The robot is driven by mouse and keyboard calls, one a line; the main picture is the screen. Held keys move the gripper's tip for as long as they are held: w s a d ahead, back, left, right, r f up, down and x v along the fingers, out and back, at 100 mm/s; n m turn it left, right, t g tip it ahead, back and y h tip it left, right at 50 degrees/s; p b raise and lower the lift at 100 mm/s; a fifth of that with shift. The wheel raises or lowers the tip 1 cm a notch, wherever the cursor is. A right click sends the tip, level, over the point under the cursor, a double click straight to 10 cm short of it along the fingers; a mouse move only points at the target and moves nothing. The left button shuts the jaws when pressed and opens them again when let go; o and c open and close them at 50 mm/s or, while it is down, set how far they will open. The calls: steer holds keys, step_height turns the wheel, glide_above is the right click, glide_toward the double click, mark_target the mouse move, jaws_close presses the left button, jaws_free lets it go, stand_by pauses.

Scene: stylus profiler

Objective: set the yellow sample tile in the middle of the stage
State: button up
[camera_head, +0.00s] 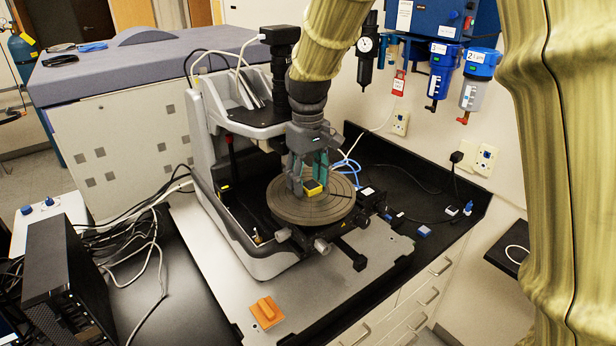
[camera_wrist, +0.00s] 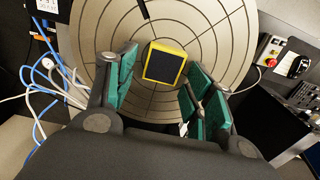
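The yellow sample tile (camera_head: 314,188) has a dark square top and yellow edges. It also shows in the wrist view (camera_wrist: 164,63). It lies at or near the middle of the round grey stage (camera_head: 291,213), whose rings show in the wrist view (camera_wrist: 104,32). I cannot tell whether it is exactly centred. My gripper (camera_head: 309,185) points down over the stage, with its green-padded fingers on either side of the tile. In the wrist view, my gripper (camera_wrist: 160,72) is open, with narrow gaps between fingers and tile. The fingers partly hide the tile in the head view.
The profiler column (camera_head: 281,80) stands close behind my gripper. Knobs (camera_head: 322,245) stick out at the stage's front. An orange block (camera_head: 267,312) lies on the light base plate (camera_head: 330,290), which is otherwise mostly clear. Cables and a black box (camera_head: 65,280) are at left.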

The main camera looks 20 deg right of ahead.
mark_target(308, 183)
step_height(308, 183, up, 12)
steer(key=b, duration=0.5)
steer(key=shift+r, duration=0.2)
